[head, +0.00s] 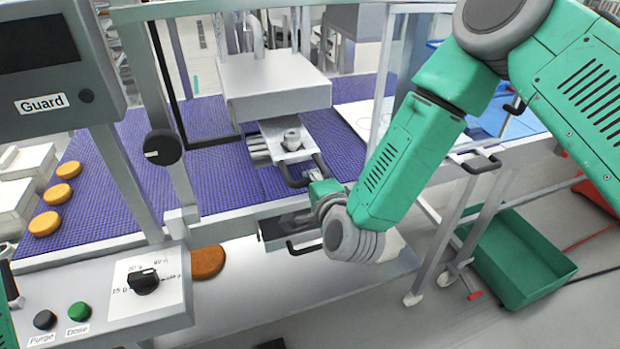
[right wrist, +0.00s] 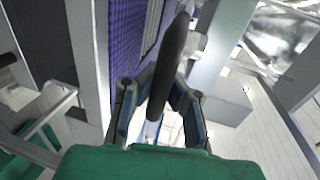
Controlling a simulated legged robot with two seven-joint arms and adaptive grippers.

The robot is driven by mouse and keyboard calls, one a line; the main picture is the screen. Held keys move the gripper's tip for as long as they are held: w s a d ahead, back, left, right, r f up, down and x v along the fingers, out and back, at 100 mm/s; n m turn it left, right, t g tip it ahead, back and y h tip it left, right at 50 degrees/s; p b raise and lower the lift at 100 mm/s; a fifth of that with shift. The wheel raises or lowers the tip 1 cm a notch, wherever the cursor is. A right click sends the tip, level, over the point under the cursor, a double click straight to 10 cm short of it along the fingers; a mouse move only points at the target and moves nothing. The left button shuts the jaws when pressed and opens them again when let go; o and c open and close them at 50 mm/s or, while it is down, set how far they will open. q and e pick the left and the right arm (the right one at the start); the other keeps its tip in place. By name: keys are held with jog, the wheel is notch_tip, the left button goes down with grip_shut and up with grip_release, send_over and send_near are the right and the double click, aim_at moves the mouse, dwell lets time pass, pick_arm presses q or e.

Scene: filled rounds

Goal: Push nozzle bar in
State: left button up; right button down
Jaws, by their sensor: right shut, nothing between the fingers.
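The nozzle bar (head: 290,148) is a pale metal piece with a round fitting on top. It sticks out toward me from under a grey box-shaped head (head: 275,90). A black handle (head: 291,180) crosses its front end, and a dark bar also shows close up in the right wrist view (right wrist: 168,65). My right gripper (head: 314,174) is shut and empty, with its fingertips at the right part of the handle; I cannot tell whether they touch. Only a sliver of what seems my left gripper (head: 10,285) shows.
A purple belt (head: 100,215) carries several orange rounds (head: 45,223). Below the nozzle bar is a drawer-like part (head: 285,228) with its own black handle. A control box with a knob (head: 143,281) stands front left. A guard post (head: 130,170) rises left. A green bin (head: 520,260) stands right.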

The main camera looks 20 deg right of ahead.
jog(key=c, duration=1.5)
grip_release()
jog(key=shift+s+a, duration=0.1)
jog(key=shift+a, duration=0.3)
jog(key=shift+c, duration=0.2)
jog(key=shift+d, duration=0.15)
jog(key=shift+s+d+r, duration=0.1)
jog(key=shift+s+d, duration=0.05)
jog(key=shift+s, duration=0.3)
jog(key=v, duration=1.1)
